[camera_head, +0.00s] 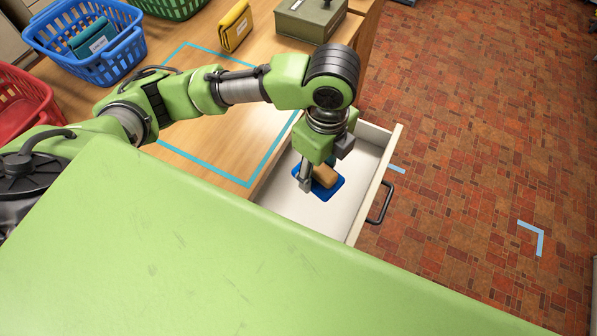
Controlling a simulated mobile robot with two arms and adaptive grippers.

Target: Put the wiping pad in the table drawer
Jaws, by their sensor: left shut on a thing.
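The wiping pad (331,190) has a flat blue base and a tan block on top. It is inside the outline of the open table drawer (280,195), a pale box with a dark handle (380,203) on its front. My left gripper (321,173) points down over the drawer and is shut on the pad's tan block. Its fingers hide part of the pad. I cannot tell whether the pad touches the drawer floor or hangs just above it. My right gripper is not in view.
The wooden table (210,145) carries a cyan tape outline (215,176), a blue basket (85,65), a red basket (22,110), a green basket (175,8), a yellow pouch (235,27) and a grey-green box (310,20).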

